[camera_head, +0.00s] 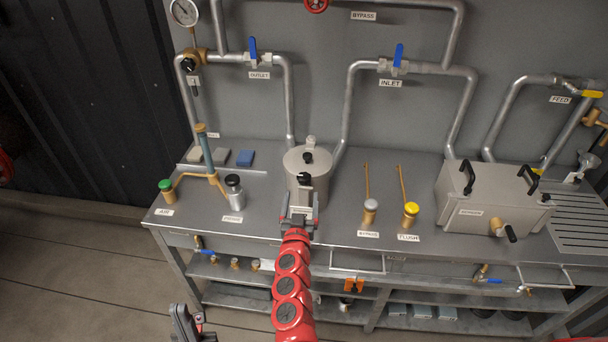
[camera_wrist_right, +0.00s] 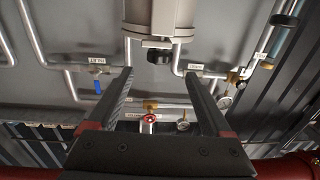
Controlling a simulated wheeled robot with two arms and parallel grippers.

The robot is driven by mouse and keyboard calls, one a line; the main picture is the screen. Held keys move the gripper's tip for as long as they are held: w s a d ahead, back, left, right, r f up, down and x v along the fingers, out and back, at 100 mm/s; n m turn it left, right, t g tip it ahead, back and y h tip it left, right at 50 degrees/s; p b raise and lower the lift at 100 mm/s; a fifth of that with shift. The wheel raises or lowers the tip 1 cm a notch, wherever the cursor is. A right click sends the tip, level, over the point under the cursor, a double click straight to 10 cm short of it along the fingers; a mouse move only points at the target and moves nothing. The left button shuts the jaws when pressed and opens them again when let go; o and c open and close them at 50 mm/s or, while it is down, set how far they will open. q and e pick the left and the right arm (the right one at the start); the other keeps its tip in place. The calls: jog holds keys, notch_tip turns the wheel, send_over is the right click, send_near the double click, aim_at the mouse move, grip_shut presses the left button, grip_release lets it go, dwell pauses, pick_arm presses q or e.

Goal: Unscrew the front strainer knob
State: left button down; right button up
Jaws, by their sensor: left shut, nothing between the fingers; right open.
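The strainer (camera_head: 308,165) is a light grey cylinder with a black knob on its lid, at the middle of the bench. A second black knob, the front strainer knob (camera_head: 304,180), sits on its front side. My right gripper (camera_head: 299,203) is open just in front of it. In the right wrist view the front knob (camera_wrist_right: 160,56) shows ahead of the fingertips, roughly centred between the two fingers of the right gripper (camera_wrist_right: 159,73), with nothing held. My left gripper (camera_head: 184,310) is shut and empty at the bottom left, below the bench and far from the strainer.
A black-topped jar (camera_head: 235,190) stands left of the strainer, and bypass (camera_head: 370,210) and flush (camera_head: 410,214) valves stand right of it. A metal box (camera_head: 488,200) is further right. Pipes with blue-handled valves run along the wall behind.

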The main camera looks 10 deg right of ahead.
aim_at(302, 182)
jog(key=p+x, duration=0.1)
jog(key=x, duration=0.6)
jog(key=shift+w, duration=0.45)
jog(key=shift+w+d, duration=0.25)
jog(key=shift+w, duration=0.45)
jog(key=shift+f, duration=0.1)
grip_shut()
